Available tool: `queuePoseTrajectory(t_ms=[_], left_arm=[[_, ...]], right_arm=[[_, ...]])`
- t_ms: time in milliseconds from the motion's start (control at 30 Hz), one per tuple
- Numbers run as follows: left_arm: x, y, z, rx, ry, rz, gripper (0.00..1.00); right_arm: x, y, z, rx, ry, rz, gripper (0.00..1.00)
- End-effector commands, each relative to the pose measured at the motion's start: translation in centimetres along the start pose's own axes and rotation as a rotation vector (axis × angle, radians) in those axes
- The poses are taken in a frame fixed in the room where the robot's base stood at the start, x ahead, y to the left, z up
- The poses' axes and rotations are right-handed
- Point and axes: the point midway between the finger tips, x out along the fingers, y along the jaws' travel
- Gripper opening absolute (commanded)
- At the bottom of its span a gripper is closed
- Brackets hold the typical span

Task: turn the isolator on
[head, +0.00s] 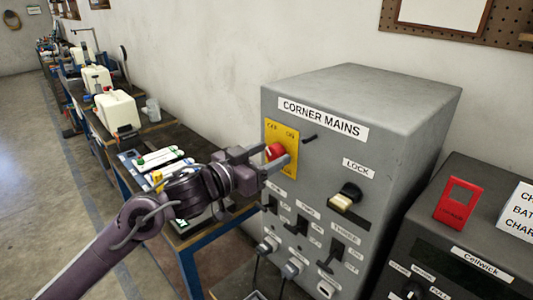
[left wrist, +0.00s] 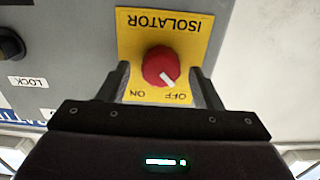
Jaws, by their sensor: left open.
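The isolator is a red round knob (head: 275,151) on a yellow plate (head: 283,135) at the upper left of the grey CORNER MAINS cabinet (head: 360,100). In the left wrist view, where the plate's lettering is upside down, the knob (left wrist: 158,66) has a white mark pointing down-right toward OFF; ON is printed at lower left. My left gripper (head: 271,156) is open at the plate, with one finger on each side of the knob. In the left wrist view, gaps show between the knob and both fingers. My right gripper is not in view.
A LOCK knob (head: 346,196) and several switches sit lower on the cabinet, with plugs and cables below. A dark charger unit (head: 460,240) with a red tag (head: 457,202) stands at right. A workbench with white machines (head: 117,110) runs along the wall at left.

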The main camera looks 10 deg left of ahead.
Motion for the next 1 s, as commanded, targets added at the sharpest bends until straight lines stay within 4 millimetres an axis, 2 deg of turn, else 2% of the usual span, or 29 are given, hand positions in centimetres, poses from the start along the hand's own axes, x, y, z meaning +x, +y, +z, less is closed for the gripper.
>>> queuePoseTrajectory(t_ms=[167, 500, 767, 1000], left_arm=[[0.0, 0.0, 0.1, 0.000, 0.000, 0.000, 0.57], [0.0, 0.0, 0.1, -0.001, 0.000, 0.000, 0.14], [0.0, 0.0, 0.1, 0.025, 0.000, 0.000, 0.14], [0.0, 0.0, 0.2, 0.146, 0.000, 0.000, 0.14]], right_arm=[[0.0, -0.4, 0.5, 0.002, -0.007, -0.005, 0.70], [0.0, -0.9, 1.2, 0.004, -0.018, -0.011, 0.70], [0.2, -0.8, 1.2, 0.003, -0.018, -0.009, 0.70], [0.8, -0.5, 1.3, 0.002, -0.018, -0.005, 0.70]])
